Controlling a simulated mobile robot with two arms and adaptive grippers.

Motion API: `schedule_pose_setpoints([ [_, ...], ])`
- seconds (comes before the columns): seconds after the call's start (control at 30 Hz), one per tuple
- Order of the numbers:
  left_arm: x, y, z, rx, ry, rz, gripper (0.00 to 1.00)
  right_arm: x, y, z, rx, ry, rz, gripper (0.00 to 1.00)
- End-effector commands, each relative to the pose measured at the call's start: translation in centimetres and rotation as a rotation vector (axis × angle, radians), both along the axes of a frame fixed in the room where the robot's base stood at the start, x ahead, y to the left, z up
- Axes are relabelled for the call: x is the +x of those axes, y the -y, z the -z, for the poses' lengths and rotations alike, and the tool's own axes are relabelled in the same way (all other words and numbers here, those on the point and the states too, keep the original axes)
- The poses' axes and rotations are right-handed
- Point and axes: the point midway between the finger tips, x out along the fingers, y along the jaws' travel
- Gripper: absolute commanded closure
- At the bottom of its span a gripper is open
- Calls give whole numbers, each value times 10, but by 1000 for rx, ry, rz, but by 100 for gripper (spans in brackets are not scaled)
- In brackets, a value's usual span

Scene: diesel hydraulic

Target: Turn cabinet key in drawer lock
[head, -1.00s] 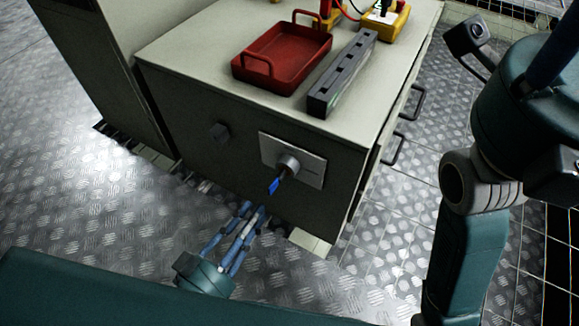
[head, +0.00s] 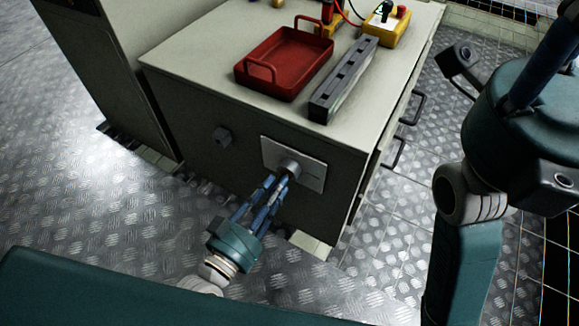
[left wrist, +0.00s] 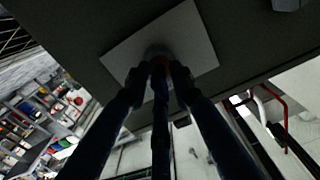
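A round grey lock cylinder (head: 290,165) sits on a pale square plate (head: 315,177) on the dark side of the cabinet (head: 215,165). My left gripper (head: 278,180) has its blue fingers pointing at the lock, tips right at the cylinder. The blue key is hidden behind the fingers. In the left wrist view, the fingertips (left wrist: 160,72) gather close together in front of the plate (left wrist: 190,42), with a small orange-brown spot between them. Whether they are closed on the key cannot be made out. My right arm shows at the right; its gripper is out of view.
A red tray (head: 285,62), a long grey slotted block (head: 343,80) and a yellow box (head: 386,24) stand on the cabinet top. Drawer handles (head: 413,108) line the right side. The metal floor in front is clear.

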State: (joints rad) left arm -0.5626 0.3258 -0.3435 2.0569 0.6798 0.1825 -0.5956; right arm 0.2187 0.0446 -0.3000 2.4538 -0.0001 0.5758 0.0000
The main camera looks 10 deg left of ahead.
Motion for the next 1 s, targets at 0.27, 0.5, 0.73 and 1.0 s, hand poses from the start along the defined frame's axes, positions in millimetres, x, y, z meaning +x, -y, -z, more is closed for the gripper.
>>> schedule_pose_setpoints([
  [0.27,0,0,0,0,1,-1,100,0,0,0,0,0,0,60],
  [0.5,0,-1,0,-39,-13,-1,100,0,0,0,0,0,-1,60],
  [0.73,0,-1,-1,-428,-152,0,100,0,0,0,0,0,-1,60],
  [1.0,0,-1,-1,-942,-339,0,100,0,0,0,0,-1,0,60],
])
